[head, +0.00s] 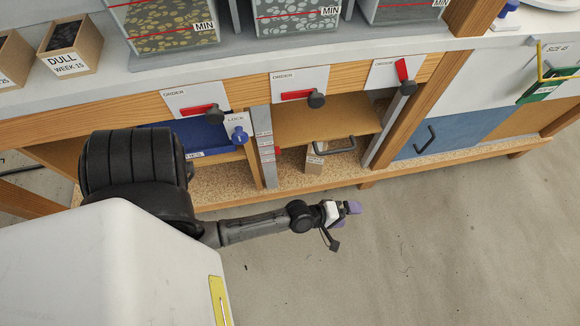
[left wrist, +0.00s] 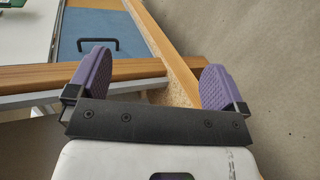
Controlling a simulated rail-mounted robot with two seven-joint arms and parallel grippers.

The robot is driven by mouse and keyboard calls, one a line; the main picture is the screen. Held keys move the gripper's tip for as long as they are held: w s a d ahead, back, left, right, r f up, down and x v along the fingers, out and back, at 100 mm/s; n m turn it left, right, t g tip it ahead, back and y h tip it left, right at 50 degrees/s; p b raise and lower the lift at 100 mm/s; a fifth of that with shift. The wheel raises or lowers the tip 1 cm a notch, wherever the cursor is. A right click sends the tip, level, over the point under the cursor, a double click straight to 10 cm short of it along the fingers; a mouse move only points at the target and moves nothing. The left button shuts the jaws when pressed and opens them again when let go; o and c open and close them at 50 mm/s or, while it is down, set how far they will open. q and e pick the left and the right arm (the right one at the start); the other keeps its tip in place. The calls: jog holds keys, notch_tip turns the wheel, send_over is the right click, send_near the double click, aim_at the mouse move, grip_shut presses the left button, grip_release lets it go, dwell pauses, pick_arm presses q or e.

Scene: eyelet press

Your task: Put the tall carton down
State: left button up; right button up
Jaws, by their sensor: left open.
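A small tan carton with a white face (head: 315,158) stands upright on the speckled lower shelf under the bench, partly under the middle shelf board. I cannot tell for sure that it is the tall carton. My left gripper (head: 347,214) is below and to the right of it in the head view, out over the floor in front of the bench. In the left wrist view its two purple-padded fingers (left wrist: 156,85) are wide apart with nothing between them. My right gripper is not in view.
The bench's wooden lower rail (head: 310,182) runs along the front of the shelf. A blue panel with a dark handle (head: 424,139) is to the right. A blue drawer (head: 195,133) is to the left. Open grey floor (head: 450,240) lies in front.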

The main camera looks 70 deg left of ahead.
pick_arm(q)
jog(key=s+r+m+g+y, duration=0.1)
jog(key=s+r+m+g, duration=0.3)
jog(key=s+m, duration=0.5)
jog(key=s+r+m+g+y, duration=0.1)
jog(key=s+r+m+g, duration=0.4)
jog(key=s+m, duration=0.4)
jog(key=shift+s+a+r+m+g, duration=0.15)
jog(key=shift+a+m+g, duration=0.2)
jog(key=shift+m, duration=0.35)
jog(key=shift+d, duration=0.15)
notch_tip(320, 180, up, 69)
jog(key=p, duration=6.9)
jog(key=shift+r, duration=0.15)
